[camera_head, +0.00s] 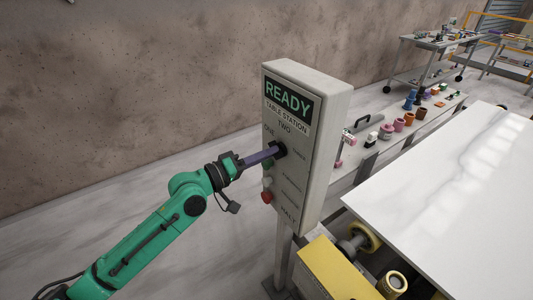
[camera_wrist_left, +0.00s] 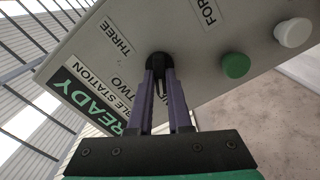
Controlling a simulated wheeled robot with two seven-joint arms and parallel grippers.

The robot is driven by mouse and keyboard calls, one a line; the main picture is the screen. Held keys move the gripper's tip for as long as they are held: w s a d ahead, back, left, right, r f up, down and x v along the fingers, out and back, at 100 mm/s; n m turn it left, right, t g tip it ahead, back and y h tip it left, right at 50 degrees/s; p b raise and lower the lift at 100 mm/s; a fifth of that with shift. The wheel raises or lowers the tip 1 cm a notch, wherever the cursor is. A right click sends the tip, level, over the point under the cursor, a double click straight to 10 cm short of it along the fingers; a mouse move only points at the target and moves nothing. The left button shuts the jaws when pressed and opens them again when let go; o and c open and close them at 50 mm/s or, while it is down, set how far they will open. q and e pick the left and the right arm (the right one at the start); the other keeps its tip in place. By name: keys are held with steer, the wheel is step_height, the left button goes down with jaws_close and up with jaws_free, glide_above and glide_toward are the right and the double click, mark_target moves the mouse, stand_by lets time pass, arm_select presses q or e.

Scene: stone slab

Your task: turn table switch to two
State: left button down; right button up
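The table switch is a round black knob (camera_head: 280,149) on the front of a grey control box (camera_head: 325,130) headed READY, TABLE STATION. Labels ONE, TWO and THREE are set around the knob. My left gripper (camera_head: 271,152) has purple fingers reaching the knob from the left. In the left wrist view its fingertips (camera_wrist_left: 159,75) are close together on the grip of the knob (camera_wrist_left: 157,60), one on each side. The fingers hide part of the knob, and I cannot tell which label it points to. My right gripper is out of view.
Below the knob are a green button (camera_wrist_left: 235,66) and a white button (camera_wrist_left: 294,32); a red button (camera_head: 266,196) sits lower on the box. A white table (camera_head: 455,180) and yellow-topped machinery (camera_head: 335,268) stand to the right. Open floor lies left.

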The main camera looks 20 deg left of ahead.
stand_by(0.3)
arm_select(q)
steer(key=shift+s+d+m+b, duration=0.1)
steer(key=shift+m+b, duration=1.45)
steer(key=shift+m, duration=1.35)
steer(key=shift+d+m+b, duration=0.1)
steer(key=shift+m+b, duration=1.45)
steer(key=shift+m, duration=1.35)
steer(key=c, duration=0.8)
jaws_free()
steer(key=shift+c, duration=0.2)
steer(key=shift+a, duration=0.1)
